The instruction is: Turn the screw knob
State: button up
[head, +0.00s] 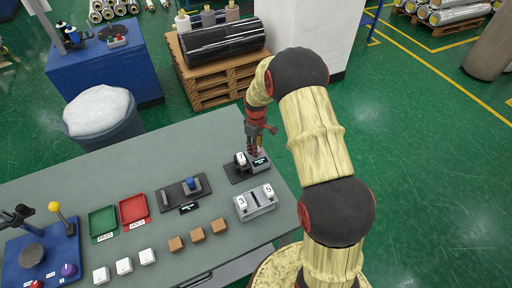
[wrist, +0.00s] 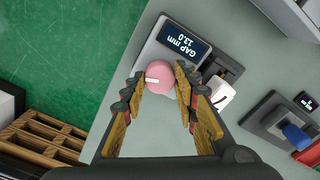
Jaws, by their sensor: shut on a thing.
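The screw knob (wrist: 159,74) is round and pink with a white mark, in the wrist view. It sits beside a grey unit with a dark display (wrist: 184,41) reading "GAP mm 13.0". My gripper (wrist: 161,82) has its two fingers on either side of the knob and is shut on it. In the head view my gripper (head: 256,146) reaches down over the unit (head: 262,163) at the bench's far right; the knob is hard to make out there. A white numbered block (wrist: 222,93) sits at the unit beside the right finger.
The grey bench (head: 150,180) also holds a grey holder with two white numbered blocks (head: 256,206), a dark fixture with a blue knob (head: 184,190), green (head: 103,222) and red (head: 133,209) trays, and several small blocks. A pallet (head: 215,83) stands behind.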

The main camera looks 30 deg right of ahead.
jog(key=o, duration=1.2)
jog(key=shift+c, duration=0.2)
notch_tip(320, 180, up, 12)
jog(key=shift+w, duration=0.1)
dwell(0.4)
